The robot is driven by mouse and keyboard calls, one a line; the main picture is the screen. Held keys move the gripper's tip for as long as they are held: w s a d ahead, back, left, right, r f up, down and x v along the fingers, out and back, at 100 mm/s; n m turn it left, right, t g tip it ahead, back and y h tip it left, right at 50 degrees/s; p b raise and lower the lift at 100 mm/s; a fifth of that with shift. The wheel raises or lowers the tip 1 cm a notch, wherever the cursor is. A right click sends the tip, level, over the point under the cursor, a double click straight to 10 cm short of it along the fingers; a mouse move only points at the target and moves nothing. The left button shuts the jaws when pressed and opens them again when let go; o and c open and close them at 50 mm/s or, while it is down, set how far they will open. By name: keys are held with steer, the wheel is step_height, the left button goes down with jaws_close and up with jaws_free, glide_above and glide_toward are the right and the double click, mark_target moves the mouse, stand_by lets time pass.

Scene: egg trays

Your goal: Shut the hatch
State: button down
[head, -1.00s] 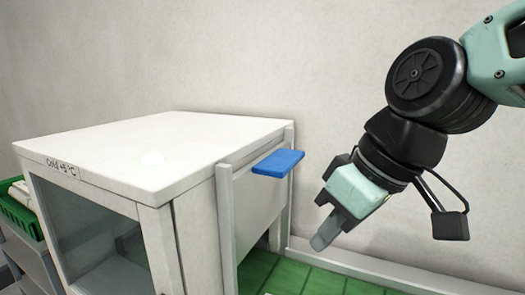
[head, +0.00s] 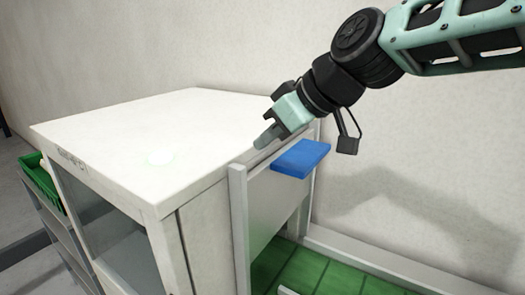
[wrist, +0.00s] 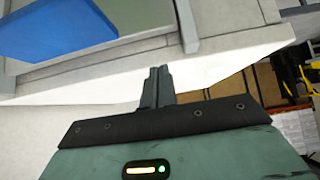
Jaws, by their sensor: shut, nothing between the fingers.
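The hatch (head: 267,205) is a pale upright panel in the right side of the white cabinet (head: 130,130), between two grey guide posts (head: 238,215). A flat blue handle (head: 300,158) sticks out from its upper part. The handle also shows at the upper left of the wrist view (wrist: 55,30). I cannot tell how far up the panel stands. My gripper (head: 264,141) is shut and empty, up and left of the handle in the head view, by the cabinet top's right edge. Its closed fingers (wrist: 157,78) look apart from the handle in the wrist view.
Green tiled surface (head: 340,270) lies beside the cabinet on the right, with a pale low ledge (head: 390,268) along the wall. A green crate (head: 42,180) stands on a grey rack at the left.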

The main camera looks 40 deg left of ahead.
mark_target(249, 172)
steer(key=shift+a+f+p, duration=0.2)
steer(key=shift+f+p, duration=0.15)
steer(key=shift+f, duration=0.55)
steer(key=shift+a+f+p, duration=0.25)
steer(key=shift+f+p, duration=0.05)
steer(key=shift+f, duration=0.55)
steer(key=shift+a+f+p, duration=0.2)
steer(key=shift+f+p, duration=0.15)
steer(key=shift+f, duration=0.55)
